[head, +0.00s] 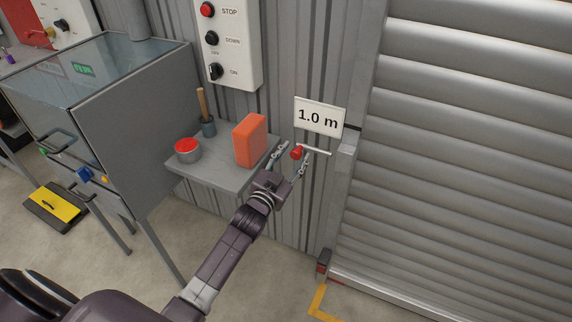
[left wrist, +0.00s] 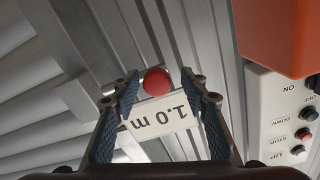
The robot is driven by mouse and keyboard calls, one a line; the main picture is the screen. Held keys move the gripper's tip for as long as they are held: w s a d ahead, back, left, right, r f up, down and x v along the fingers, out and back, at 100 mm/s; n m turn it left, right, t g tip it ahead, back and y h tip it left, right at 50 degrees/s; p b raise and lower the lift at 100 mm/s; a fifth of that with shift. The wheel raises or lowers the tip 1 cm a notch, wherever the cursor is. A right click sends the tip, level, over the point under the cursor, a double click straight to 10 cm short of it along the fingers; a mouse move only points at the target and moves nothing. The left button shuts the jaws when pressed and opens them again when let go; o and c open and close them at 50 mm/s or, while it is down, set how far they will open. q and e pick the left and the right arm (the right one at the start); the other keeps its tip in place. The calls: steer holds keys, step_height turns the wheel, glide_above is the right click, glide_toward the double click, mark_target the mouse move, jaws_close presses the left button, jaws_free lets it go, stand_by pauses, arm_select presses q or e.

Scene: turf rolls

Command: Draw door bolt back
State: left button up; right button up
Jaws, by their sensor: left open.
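The door bolt shows in the head view as a red round knob (head: 296,152) with a thin pale rod (head: 317,149) running right towards a bracket (head: 346,152) at the edge of the shutter door (head: 470,150). My left gripper (head: 294,154) is open, its two fingers spread on either side of the knob. In the left wrist view, the red knob (left wrist: 156,81) shows between the open fingertips (left wrist: 163,88), apart from both as far as I can see. My right gripper is not in view.
A white "1.0 m" sign (head: 319,118) is just above the bolt. Left of the gripper, a grey shelf (head: 215,178) holds an orange block (head: 250,140), a red-topped pot (head: 187,150) and a wooden-handled tool (head: 204,112). A switch panel (head: 232,50) hangs above.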

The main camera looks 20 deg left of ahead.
arm_select(q)
steer(key=s, duration=1.1)
steer(key=shift+s+a, duration=0.2)
steer(key=shift+a, duration=0.15)
steer(key=s+d+f+g, duration=0.1)
steer(key=s+f+g, duration=0.3)
steer(key=f, duration=0.8)
steer(key=s+f+n+g, duration=0.15)
steer(key=s+f, duration=0.45)
steer(key=f, duration=0.6)
steer(key=s+d+f+g, duration=0.1)
steer(key=s+f+g, duration=0.3)
steer(key=f, duration=0.9)
steer(key=s+f+g, duration=0.2)
steer(key=s+f, duration=0.3)
steer(key=s, duration=0.6)
steer(key=s+f+g, duration=0.3)
steer(key=s+f, duration=0.3)
steer(key=s, duration=0.5)
steer(key=s+f+g, duration=0.2)
steer(key=s+f, duration=0.4)
steer(key=s, duration=0.6)
steer(key=shift+d+f+y, duration=0.15)
steer(key=shift+y, duration=0.15)
steer(key=shift+g, duration=0.25)
steer(key=shift+c, duration=0.3)
